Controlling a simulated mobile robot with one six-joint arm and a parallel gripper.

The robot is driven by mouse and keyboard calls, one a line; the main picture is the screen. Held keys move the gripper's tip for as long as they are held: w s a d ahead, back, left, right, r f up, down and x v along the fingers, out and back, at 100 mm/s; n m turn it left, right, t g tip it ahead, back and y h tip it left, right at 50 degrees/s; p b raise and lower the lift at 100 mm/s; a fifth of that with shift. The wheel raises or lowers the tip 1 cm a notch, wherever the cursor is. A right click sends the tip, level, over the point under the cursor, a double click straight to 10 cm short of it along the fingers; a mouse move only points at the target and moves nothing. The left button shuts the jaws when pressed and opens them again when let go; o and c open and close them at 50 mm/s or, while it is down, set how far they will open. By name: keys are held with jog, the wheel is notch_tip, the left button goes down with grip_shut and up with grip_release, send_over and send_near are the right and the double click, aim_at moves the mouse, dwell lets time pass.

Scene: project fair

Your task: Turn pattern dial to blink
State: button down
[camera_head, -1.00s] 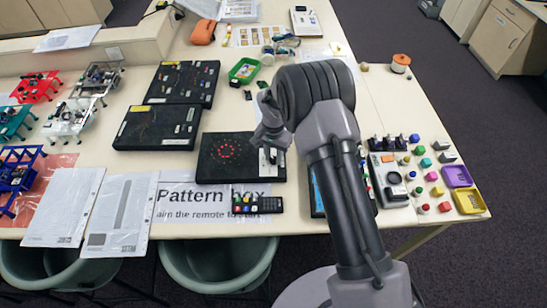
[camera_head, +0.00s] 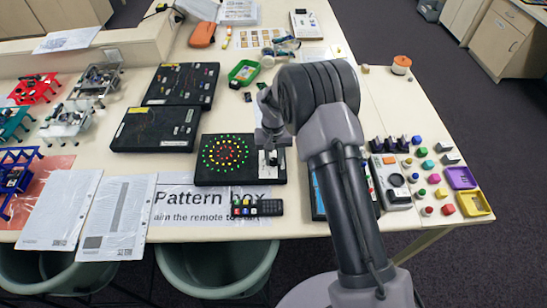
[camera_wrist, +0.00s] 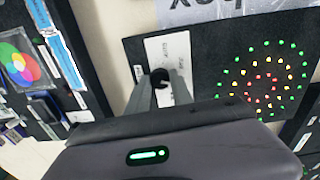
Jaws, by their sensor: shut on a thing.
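The black pattern box (camera_head: 205,178) lies flat on the table. Concentric rings of lights (camera_head: 228,153) glow on it, green outside, then yellow and red inside. They also show at the right of the wrist view (camera_wrist: 262,80). My gripper (camera_head: 270,155) points down at the box's right part. In the wrist view my gripper (camera_wrist: 160,82) is shut on the small dark dial (camera_wrist: 158,76), beside a white label strip (camera_wrist: 174,48) whose small print I cannot read. The dial's pointer direction is hidden between the fingers.
A black remote (camera_head: 257,208) with coloured buttons lies on the "Pattern Box" sign (camera_head: 180,207) in front. Other black boxes (camera_head: 155,128) stand behind left. Another dark panel (camera_wrist: 75,60) is close by in the wrist view. Small coloured parts and trays (camera_head: 474,203) lie at right.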

aim_at(274, 160)
dwell(0.3)
jog(key=c, duration=1.1)
grip_release()
notch_tip(274, 160, up, 18)
jog(key=shift+f+p, duration=0.25)
jog(key=shift+p, duration=0.85)
jog(key=s+d+r+m+t+y+b, duration=0.1)
jog(key=s+d+r+t+b, duration=0.15)
jog(key=s+b, duration=0.45)
jog(key=s+d+r+m+t+b, duration=0.15)
jog(key=s+d+r+b, duration=0.35)
jog(key=s, duration=0.5)
jog(key=s+f+b, duration=0.2)
jog(key=s, duration=0.2)
jog(key=s+f+m+t+b, duration=0.1)
jog(key=s+f+b, duration=0.1)
jog(key=s, duration=0.3)
jog(key=s+f+m+y+b, duration=0.1)
jog(key=s+f+b, duration=0.1)
jog(key=s+f, duration=0.2)
jog(key=shift+s+t, duration=0.4)
jog(key=shift+s, duration=0.05)
